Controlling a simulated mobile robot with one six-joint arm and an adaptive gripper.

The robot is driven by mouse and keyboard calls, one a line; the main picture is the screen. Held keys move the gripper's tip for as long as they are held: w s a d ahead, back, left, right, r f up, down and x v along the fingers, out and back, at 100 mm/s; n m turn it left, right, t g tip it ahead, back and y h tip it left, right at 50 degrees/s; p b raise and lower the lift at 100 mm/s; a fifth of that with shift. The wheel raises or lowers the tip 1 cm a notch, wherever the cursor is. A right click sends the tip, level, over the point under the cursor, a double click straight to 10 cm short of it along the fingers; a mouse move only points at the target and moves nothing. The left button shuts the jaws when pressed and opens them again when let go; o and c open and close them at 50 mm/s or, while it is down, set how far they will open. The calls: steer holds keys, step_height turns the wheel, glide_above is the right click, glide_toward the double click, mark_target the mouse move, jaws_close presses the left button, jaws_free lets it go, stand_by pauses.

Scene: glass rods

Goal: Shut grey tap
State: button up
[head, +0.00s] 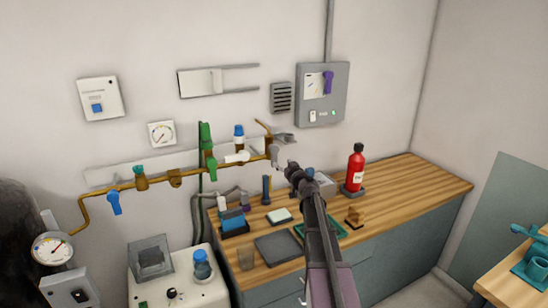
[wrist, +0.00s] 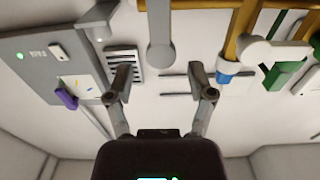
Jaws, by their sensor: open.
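The grey tap's lever (head: 275,155) hangs down at the right end of the brass pipe on the back wall. In the wrist view the grey lever (wrist: 160,30) has a rounded end and lies between the lines of my two fingers, just past their tips. My gripper (wrist: 160,78) is open and empty, its fingers apart on either side of the lever's end. In the head view my gripper (head: 290,168) is close beside the lever, low and to its right. I cannot tell whether it touches.
Other taps share the pipe: white (head: 237,157), green (head: 207,150) and blue (head: 114,202). A grey electrical box (head: 338,105) and vent (head: 282,97) are on the wall to the right. The wooden counter (head: 410,175) below holds a red extinguisher (head: 355,168) and trays.

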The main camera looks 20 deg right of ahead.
mark_target(275, 157)
steer(key=w, duration=0.8)
steer(key=shift+w+a, duration=0.1)
steer(key=shift+a, duration=0.05)
jaws_close()
